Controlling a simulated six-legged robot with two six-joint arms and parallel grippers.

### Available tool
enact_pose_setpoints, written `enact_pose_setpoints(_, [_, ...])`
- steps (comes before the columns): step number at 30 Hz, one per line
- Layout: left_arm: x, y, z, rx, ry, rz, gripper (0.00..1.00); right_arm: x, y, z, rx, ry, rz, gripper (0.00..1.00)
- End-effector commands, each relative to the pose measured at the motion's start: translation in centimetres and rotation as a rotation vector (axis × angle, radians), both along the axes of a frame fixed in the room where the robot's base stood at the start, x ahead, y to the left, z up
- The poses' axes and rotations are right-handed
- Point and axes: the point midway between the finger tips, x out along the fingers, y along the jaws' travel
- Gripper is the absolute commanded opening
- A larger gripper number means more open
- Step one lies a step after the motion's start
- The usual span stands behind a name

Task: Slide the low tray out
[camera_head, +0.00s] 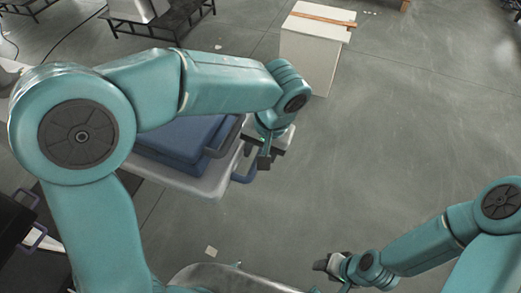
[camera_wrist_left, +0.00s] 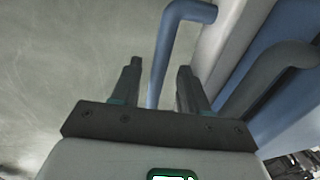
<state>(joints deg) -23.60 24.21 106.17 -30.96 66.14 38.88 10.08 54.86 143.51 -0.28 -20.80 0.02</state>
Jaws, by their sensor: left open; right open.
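A blue tray (camera_head: 180,140) with a dark handle (camera_head: 224,140) sits on a white surface (camera_head: 205,183). A lower blue-grey handle (camera_head: 244,172) sticks out below that surface; the body of the low tray is mostly hidden in the head view. My left gripper (camera_head: 265,160) is open beside this lower handle. In the left wrist view, the handle's bar (camera_wrist_left: 163,65) shows between the two open fingers of my left gripper (camera_wrist_left: 158,78); I cannot tell whether they touch it. My right gripper (camera_head: 324,265) is open and empty, low over the floor.
A white box-like stand (camera_head: 310,58) with a brown strip on top stands at the back. A dark low rack (camera_head: 160,22) is at the back left. In the left wrist view, another dark handle (camera_wrist_left: 270,75) is close on the right. The floor (camera_head: 400,110) to the right is clear.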

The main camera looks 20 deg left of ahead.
Motion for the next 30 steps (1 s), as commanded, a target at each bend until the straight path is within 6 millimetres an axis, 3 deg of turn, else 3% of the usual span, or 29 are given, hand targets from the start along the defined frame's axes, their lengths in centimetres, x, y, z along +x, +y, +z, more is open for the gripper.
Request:
enact_pose_setpoints(7, [0.1,0.0,-0.1,0.0,0.0,0.0,0.44,0.0,0.0,0.0,0.0,0.0,0.0,0.49])
enact_pose_setpoints(8, [0.1,0.0,-0.1,0.0,0.0,0.0,0.41,0.0,0.0,0.0,0.0,0.0,0.0,0.49])
enact_pose_setpoints(12, [0.1,0.0,-0.1,0.0,0.0,0.0,0.0,0.0,0.0,0.0,0.0,0.0,0.0,0.49])
enact_pose_setpoints(19, [0.1,-0.6,-0.1,0.0,0.001,-0.003,0.0,0.0,0.0,0.1,0.0,0.0,0.0,0.49])
enact_pose_setpoints(23, [0.0,-3.5,0.0,-0.001,0.0,-0.006,0.0,0.0,0.0,0.2,0.0,0.0,0.0,0.49])
enact_pose_setpoints(30, [-0.2,-10.5,0.2,0.0,-0.001,-0.006,0.0,0.0,0.0,1.2,0.0,0.0,0.0,0.49])
